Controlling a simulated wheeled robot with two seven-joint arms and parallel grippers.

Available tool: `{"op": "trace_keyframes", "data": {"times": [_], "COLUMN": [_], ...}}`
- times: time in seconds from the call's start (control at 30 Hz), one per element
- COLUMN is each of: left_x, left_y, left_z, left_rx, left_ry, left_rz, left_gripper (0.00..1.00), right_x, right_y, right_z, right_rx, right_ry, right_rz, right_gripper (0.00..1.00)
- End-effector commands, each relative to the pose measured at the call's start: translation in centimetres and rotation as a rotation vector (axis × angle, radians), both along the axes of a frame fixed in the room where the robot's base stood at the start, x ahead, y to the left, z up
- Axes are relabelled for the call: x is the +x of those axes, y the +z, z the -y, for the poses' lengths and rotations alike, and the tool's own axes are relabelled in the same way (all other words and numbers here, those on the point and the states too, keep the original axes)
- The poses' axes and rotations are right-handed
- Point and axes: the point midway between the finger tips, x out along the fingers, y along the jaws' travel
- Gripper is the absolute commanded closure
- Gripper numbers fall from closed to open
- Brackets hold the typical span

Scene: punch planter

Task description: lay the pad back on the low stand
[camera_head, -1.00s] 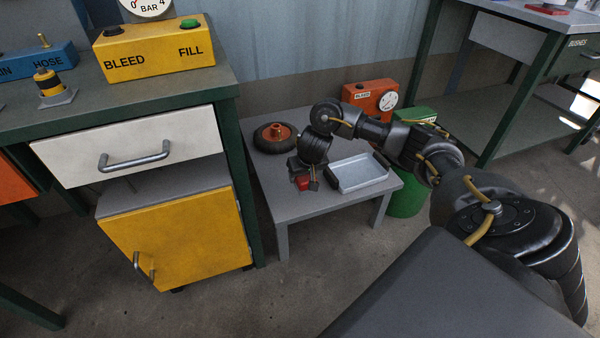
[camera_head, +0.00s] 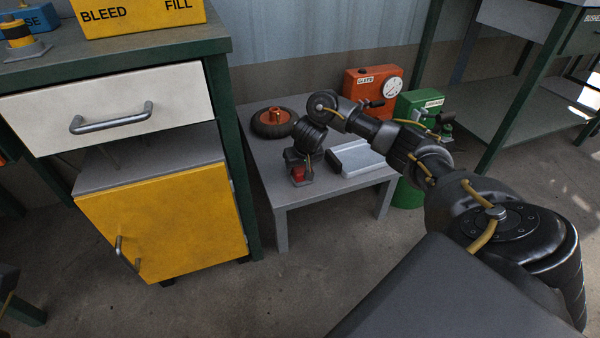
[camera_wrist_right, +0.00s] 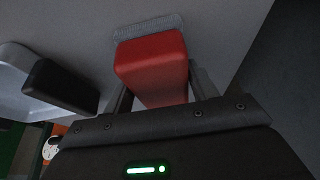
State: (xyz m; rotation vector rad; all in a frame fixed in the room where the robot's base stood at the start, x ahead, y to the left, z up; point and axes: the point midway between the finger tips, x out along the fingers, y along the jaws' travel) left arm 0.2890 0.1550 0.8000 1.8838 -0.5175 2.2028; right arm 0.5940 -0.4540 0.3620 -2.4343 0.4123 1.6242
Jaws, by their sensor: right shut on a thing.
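The pad (camera_head: 298,174) is a red block with a grey, rough-looking strip at its far end. My right gripper (camera_head: 300,178) is shut on it, over the front left of the low stand (camera_head: 310,198), a grey low table. In the right wrist view the red pad (camera_wrist_right: 152,62) sits between the two dark fingers of the gripper (camera_wrist_right: 155,85), its grey end toward the stand's surface (camera_wrist_right: 225,40). I cannot tell whether that end touches the surface. My left gripper is not in view.
A pale metal tray (camera_head: 365,163) and a dark block (camera_wrist_right: 60,86) lie beside the gripper. A black wheel with an orange hub (camera_head: 272,123) lies at the stand's back left. An orange box with a dial (camera_head: 370,82) stands behind. A yellow-doored cabinet (camera_head: 165,220) is left.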

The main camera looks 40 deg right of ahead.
Motion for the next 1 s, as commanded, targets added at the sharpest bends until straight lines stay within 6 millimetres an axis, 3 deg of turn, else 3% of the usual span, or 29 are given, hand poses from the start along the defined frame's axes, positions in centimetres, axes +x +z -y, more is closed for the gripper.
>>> {"op": "trace_keyframes", "data": {"times": [0.4,0.43,0.57,0.93,1.0], "left_x": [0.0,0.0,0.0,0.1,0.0], "left_y": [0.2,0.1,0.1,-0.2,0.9], "left_z": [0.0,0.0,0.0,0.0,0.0], "left_rx": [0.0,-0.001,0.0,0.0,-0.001], "left_ry": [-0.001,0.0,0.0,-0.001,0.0], "left_rz": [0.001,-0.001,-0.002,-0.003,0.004], "left_gripper": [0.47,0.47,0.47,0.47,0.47], "right_x": [-0.1,-0.1,0.0,0.1,-0.1], "right_y": [-0.3,-0.3,-0.3,0.0,0.8], "right_z": [0.0,0.0,0.0,0.0,0.0], "right_rx": [-0.001,-0.001,-0.001,0.0,-0.001], "right_ry": [0.001,0.001,0.001,0.0,0.001], "right_rz": [-0.002,-0.001,-0.001,0.002,0.002], "right_gripper": [0.67,0.4,0.23,0.21,0.21]}}
